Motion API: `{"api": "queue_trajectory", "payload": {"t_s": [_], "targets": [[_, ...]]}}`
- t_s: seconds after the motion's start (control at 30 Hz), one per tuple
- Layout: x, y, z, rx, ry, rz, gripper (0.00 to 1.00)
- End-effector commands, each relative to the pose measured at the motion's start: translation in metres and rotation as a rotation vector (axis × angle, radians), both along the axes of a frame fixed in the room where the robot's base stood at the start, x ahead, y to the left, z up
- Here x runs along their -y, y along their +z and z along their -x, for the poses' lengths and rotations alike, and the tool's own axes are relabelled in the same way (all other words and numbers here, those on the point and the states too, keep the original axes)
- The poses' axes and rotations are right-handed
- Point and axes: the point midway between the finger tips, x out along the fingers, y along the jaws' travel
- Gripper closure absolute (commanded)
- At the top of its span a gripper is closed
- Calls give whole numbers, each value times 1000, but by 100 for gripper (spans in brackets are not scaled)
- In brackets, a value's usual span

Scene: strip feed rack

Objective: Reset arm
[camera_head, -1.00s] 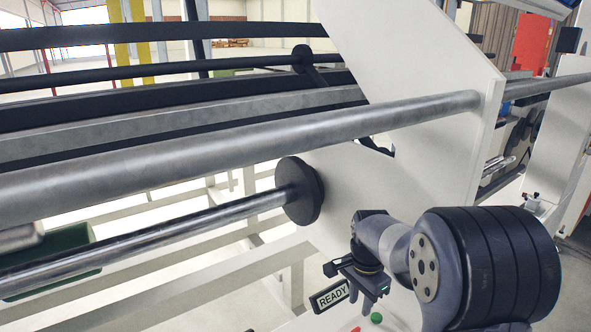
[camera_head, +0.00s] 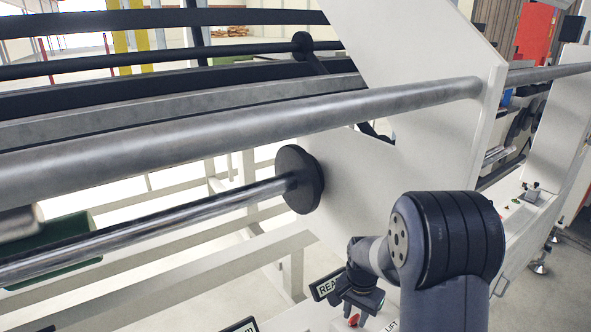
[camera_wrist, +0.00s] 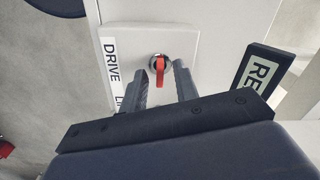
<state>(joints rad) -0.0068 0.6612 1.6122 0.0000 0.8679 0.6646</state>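My gripper (camera_head: 357,304) is low in the head view, over the white control panel, with its fingers pointing down. In the wrist view my gripper (camera_wrist: 161,76) has its two grey fingers apart with nothing held between them. A red switch handle (camera_wrist: 160,68) on a silver base shows on the panel (camera_wrist: 185,42) in line with the gap between the fingertips. I cannot tell whether the fingers touch it. In the head view a red part (camera_head: 353,320) shows just below the gripper. My forearm hides part of the panel.
A black READY sign (camera_head: 326,285) stands close beside my gripper, partly covered. A DRIVE label (camera_wrist: 110,60) lies left of the switch. A steel roller (camera_head: 200,118) and a shaft with a black disc (camera_head: 299,180) cross the rack. A red handle (camera_wrist: 6,148) shows at lower left.

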Motion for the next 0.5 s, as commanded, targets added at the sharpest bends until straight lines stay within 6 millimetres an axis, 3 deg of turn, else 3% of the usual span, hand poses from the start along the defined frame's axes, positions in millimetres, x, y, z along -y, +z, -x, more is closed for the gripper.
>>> {"api": "queue_trajectory", "payload": {"t_s": [0.5], "targets": [[0, 0, 0, -1, 418, 0, 71]]}}
